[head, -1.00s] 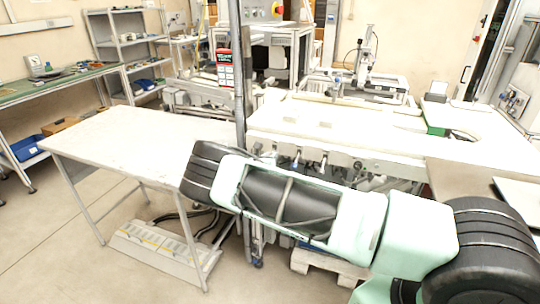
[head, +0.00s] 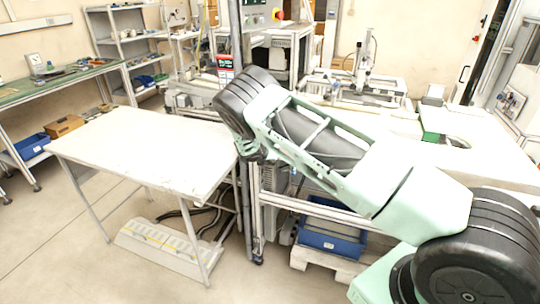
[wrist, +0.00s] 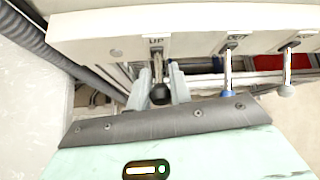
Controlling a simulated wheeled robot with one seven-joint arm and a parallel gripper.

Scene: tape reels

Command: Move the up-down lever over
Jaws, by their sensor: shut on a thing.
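In the wrist view, the up-down lever (wrist: 159,95) has a dark ball knob on a short stem. It hangs below a pale panel (wrist: 115,53) under a label reading "UP". My gripper (wrist: 158,76) has one finger on each side of this lever and is shut on it. The knob shows between the fingers, towards the camera. In the head view, my arm hides the lever row and my gripper cannot be seen.
Two more levers stand to the right in the wrist view, a near one (wrist: 227,72) and a farther one (wrist: 287,72). A grey corrugated hose (wrist: 60,62) runs at the left. In the head view, a white table (head: 130,140) stands left of my arm.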

